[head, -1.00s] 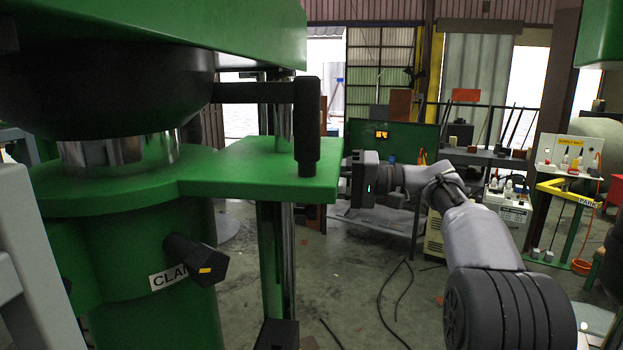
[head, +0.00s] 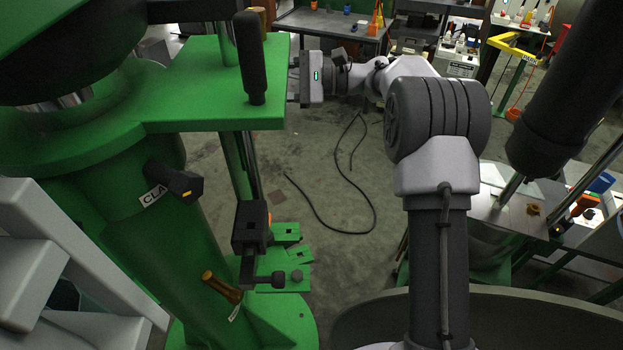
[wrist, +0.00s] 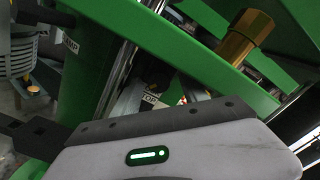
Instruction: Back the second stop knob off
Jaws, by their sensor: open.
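My gripper (head: 294,80) is at the right edge of the green plate (head: 190,75) in the head view, its jaws pointing left. Its fingertips are partly hidden at the plate; it is open, with nothing seen in it. In the wrist view, a brass cylindrical knob (wrist: 243,38) stands at upper right on green metal. A white label reading "TOP" (wrist: 152,101), partly cut off, lies below and left of it. A brass piece (head: 259,18) also shows behind the black upright handle in the head view. I cannot tell which is the second stop knob.
A black upright handle (head: 250,55) stands on the plate near my gripper. A black clamp knob (head: 175,182) and a brass handle (head: 221,287) stick out from the green column. A cable (head: 350,230) lies on the floor. A workbench (head: 330,27) stands behind.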

